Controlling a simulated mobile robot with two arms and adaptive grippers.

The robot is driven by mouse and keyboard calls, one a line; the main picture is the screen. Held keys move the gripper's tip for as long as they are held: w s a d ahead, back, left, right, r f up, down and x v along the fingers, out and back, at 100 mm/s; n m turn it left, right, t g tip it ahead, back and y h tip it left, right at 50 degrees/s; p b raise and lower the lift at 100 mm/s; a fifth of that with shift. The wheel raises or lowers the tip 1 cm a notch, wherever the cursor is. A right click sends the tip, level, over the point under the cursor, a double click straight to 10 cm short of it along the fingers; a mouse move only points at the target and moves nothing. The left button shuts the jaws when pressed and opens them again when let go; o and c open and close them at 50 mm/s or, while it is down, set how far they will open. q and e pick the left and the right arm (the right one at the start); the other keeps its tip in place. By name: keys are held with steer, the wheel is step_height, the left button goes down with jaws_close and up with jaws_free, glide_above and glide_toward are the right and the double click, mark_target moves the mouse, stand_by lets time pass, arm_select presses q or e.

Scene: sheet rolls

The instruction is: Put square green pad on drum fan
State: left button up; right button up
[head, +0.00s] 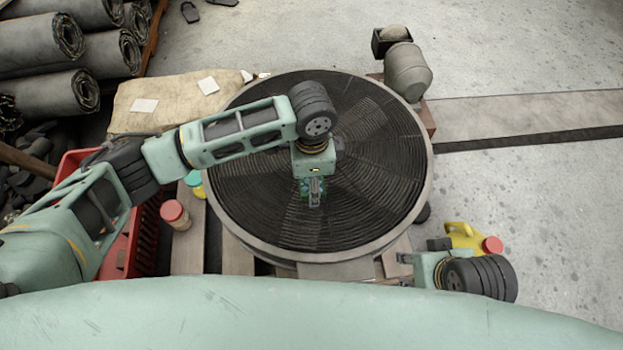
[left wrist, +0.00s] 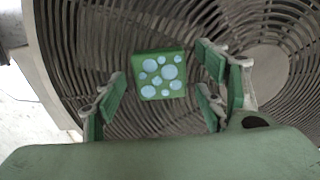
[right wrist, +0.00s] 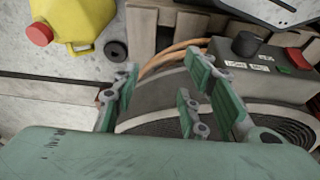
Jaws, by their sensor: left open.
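The square green pad (left wrist: 158,74) has pale blue dots and appears to lie flat on the dark ring grille of the drum fan (left wrist: 130,118). In the head view the drum fan (head: 385,215) is a large round unit with a grey rim. My left gripper (head: 314,195) is over its grille and largely hides the pad. In the left wrist view my left gripper (left wrist: 163,88) is open, its green-padded fingers apart on both sides of the pad, not touching it. My right gripper (head: 402,259) is by the fan's near right edge; the right wrist view shows its fingers (right wrist: 162,90) apart and empty.
A yellow jug (head: 463,237) with a red cap stands beside my right gripper. A red crate (head: 115,250) and a red-lidded jar (head: 176,215) are left of the fan. A grey motor (head: 407,72) is at its back right. Rolled sheets (head: 40,45) fill the back left.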

arm_select(q)
steer(key=shift+r, duration=0.1)
arm_select(e)
steer(key=shift+f, duration=0.1)
arm_select(q)
step_height(320, 180, up, 3)
steer(key=shift+f+p, duration=0.15)
steer(key=shift+p, duration=0.35)
step_height(320, 180, up, 9)
steer(key=p, duration=0.2)
steer(key=shift+r+p, duration=0.2)
steer(key=shift+p, duration=0.1)
arm_select(e)
steer(key=s+x, duration=0.1)
steer(key=x, duration=0.9)
steer(key=shift+s+f+g, duration=0.3)
steer(key=shift+f, duration=0.3)
arm_select(q)
steer(key=shift+f, duration=0.1)
arm_select(e)
steer(key=shift+a, duration=0.1)
